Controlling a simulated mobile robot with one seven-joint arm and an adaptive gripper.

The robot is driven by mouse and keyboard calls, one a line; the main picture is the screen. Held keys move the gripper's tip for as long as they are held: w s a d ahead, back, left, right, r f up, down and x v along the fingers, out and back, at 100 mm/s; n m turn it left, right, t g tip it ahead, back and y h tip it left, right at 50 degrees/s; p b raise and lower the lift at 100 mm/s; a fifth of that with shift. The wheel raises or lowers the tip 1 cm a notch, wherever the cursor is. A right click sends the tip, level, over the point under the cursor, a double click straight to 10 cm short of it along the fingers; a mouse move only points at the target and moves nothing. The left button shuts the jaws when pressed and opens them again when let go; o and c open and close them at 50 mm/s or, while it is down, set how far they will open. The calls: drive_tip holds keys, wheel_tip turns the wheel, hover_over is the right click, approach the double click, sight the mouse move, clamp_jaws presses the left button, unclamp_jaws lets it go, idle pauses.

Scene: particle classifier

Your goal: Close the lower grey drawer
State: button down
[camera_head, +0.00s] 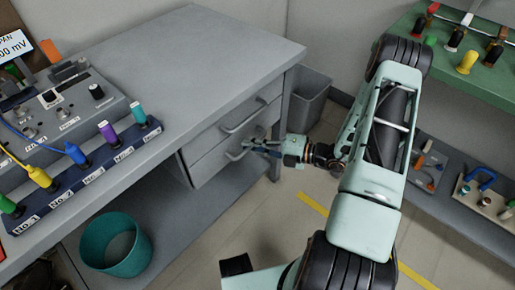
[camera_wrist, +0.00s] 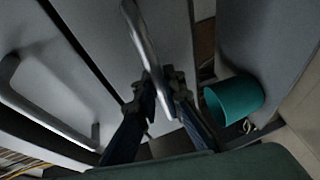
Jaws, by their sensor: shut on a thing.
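The lower grey drawer (camera_head: 212,166) is under the grey workbench, below the upper drawer (camera_head: 208,140). Its front seems to stand slightly out from the cabinet; how far I cannot tell exactly. My gripper (camera_head: 258,147) is at its bar handle (camera_head: 236,155). In the wrist view the lower drawer front (camera_wrist: 100,35) fills the upper middle, and its handle (camera_wrist: 146,45) runs down between the two fingers of my gripper (camera_wrist: 165,92), which are shut on it. A dark gap separates the two drawer fronts. The drawer's inside is hidden.
The upper drawer's handle (camera_wrist: 48,100) is close by on the left in the wrist view. A teal bin (camera_head: 115,246) stands on the low shelf under the bench. A grey bin (camera_head: 308,100) stands behind the bench. A green bench (camera_head: 455,85) is at right.

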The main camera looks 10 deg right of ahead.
drive_tip(key=shift+w+r, duration=0.1)
drive_tip(key=shift+w, duration=0.15)
drive_tip(key=c, duration=2)
unclamp_jaws()
drive_tip(key=shift+a, duration=0.15)
drive_tip(key=v, duration=1.2)
